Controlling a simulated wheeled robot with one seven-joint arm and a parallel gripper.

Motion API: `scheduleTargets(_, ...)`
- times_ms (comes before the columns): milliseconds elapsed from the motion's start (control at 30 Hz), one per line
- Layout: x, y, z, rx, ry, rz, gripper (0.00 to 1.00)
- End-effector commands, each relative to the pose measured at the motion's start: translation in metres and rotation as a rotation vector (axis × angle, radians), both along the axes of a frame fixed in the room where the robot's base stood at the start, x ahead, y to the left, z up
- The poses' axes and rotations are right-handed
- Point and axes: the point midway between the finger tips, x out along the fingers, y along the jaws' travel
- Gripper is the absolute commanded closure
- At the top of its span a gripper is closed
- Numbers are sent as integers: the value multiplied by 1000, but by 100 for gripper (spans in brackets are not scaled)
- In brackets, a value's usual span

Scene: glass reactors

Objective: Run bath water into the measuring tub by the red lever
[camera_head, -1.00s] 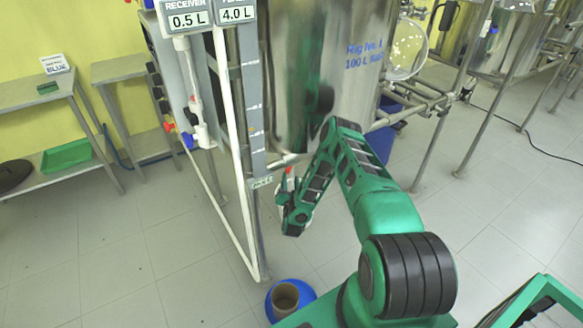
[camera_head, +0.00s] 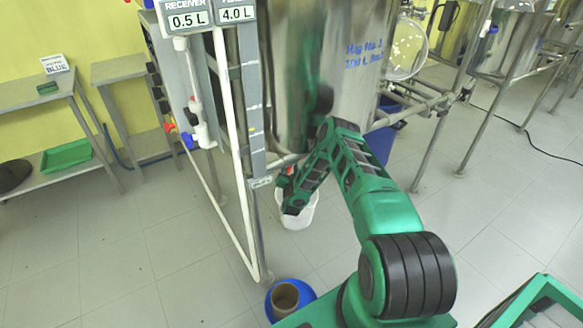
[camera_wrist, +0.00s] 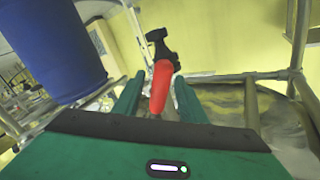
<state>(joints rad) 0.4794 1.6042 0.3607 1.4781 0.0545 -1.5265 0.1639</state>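The red lever (camera_wrist: 161,86) stands between the two green fingers of my gripper (camera_wrist: 158,98) in the wrist view, with a black valve part (camera_wrist: 160,45) at its far end. The fingers look open around the lever; I cannot tell whether one touches it. In the head view my gripper (camera_head: 285,182) is low beside the steel vessel (camera_head: 335,80), and the lever is mostly hidden there. A white tub (camera_head: 299,214) stands on the floor below and behind my gripper, partly covered by my arm. The water inside it cannot be made out.
A blue disc with a brown cup (camera_head: 285,297) is near my base. Steel pipes (camera_head: 410,108) and a blue drum (camera_wrist: 52,45) are close by. Floor at left is clear.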

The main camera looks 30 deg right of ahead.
Motion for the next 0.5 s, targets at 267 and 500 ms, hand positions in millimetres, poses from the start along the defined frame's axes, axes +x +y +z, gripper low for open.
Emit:
scheduleTargets(267,0,0,0,0,0,0,100)
scheduleTargets(500,-1,-5,1,4,-2,-4,100)
